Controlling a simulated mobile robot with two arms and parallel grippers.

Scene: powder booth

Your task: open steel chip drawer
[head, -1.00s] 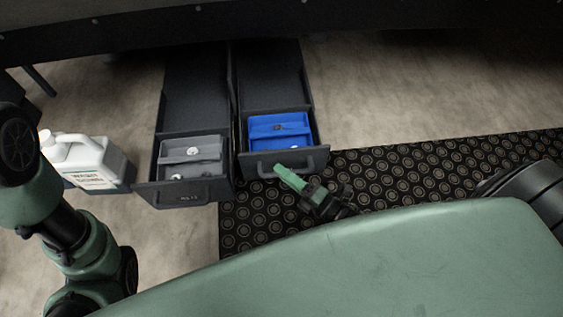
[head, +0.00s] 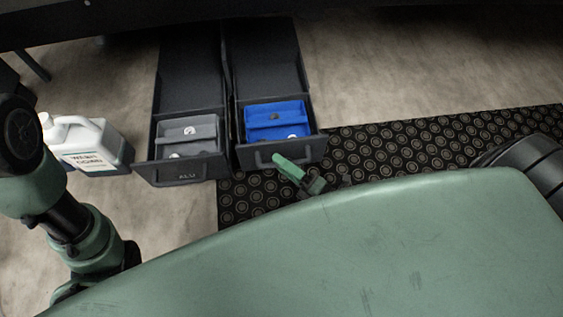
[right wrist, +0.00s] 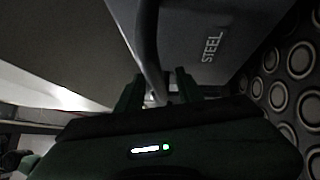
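The steel chip drawer (head: 241,157) is the right one of two dark drawers and stands well pulled out, with a blue bin (head: 275,121) inside. Its front with the word STEEL shows in the right wrist view (right wrist: 225,60). My right gripper (head: 288,167) is at the drawer's bar handle (head: 262,160). In the right wrist view the handle (right wrist: 148,38) runs down between the two fingers of my right gripper (right wrist: 157,92), which look shut on it; the exact contact is dark. My left arm shows at the left, but its gripper is out of view.
The left drawer (head: 188,176), marked ALU, is also out and holds a grey bin (head: 188,131). A white jug (head: 88,145) stands on the floor left of it. A black patterned mat (head: 400,145) lies at the right. Open floor (head: 420,70) lies beyond it.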

